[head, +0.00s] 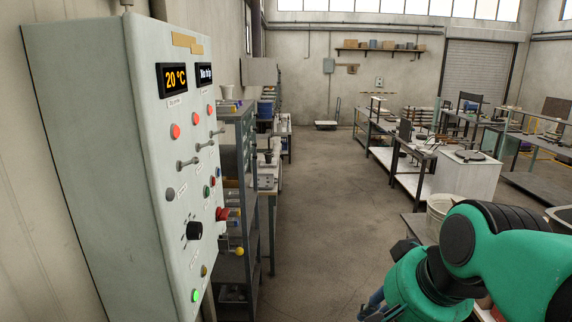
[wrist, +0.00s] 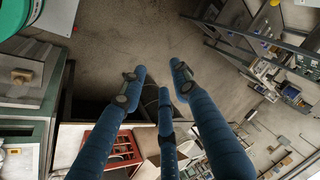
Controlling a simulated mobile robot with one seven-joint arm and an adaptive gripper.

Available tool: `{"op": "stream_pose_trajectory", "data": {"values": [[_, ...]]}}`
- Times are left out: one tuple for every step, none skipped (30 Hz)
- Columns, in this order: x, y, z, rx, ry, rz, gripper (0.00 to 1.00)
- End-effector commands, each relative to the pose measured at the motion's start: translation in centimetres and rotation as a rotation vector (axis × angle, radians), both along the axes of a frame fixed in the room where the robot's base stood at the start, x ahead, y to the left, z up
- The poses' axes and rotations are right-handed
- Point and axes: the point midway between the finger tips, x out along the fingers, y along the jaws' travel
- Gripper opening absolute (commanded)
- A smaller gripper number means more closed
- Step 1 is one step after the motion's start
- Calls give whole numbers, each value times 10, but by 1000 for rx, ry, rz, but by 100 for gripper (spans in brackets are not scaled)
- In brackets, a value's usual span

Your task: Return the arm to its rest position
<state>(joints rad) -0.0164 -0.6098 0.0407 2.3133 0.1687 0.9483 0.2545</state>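My green and black arm (head: 470,255) fills the lower right of the head view, bent in front of the workshop floor. My gripper (wrist: 158,76) shows in the wrist view with its blue fingers spread apart, open and with nothing between them. In the head view only a bit of a blue finger shows at the bottom edge, beside the arm; the rest of the gripper is hidden or out of frame. No ladle can be made out in either view.
A control cabinet (head: 95,150) with a display, buttons and a lit green lamp stands close on the left. A metal shelf (head: 238,190) stands behind it. A pale bucket (head: 438,212) is beside my arm. A red tray (wrist: 108,150) lies below the fingers. The middle floor (head: 325,190) is clear.

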Motion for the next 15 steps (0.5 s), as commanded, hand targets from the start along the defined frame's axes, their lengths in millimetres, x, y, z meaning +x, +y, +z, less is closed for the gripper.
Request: {"op": "stream_pose_trajectory", "data": {"values": [[-14, -8, -24, -47, -16, 36, 30], [-20, -13, -33, -76, -24, 62, 30], [-29, -18, -45, -112, -31, 92, 30], [-35, -23, -52, -139, -38, 114, 30], [-40, -26, -60, -162, -42, 135, 30], [-46, -31, -68, -190, -48, 158, 30], [-50, -33, -74, -209, -52, 173, 30], [-53, -36, -78, -225, -55, 188, 30], [-57, -39, -84, -244, -58, 203, 30], [-59, -40, -86, -255, -60, 212, 30], [-61, -42, -89, -264, -61, 221, 30], [-62, -43, -91, -273, -62, 228, 30], [-63, -44, -92, -278, -62, 232, 30], [-64, -44, -93, -281, -62, 235, 30], [-64, -45, -93, -283, -62, 237, 30]]}}
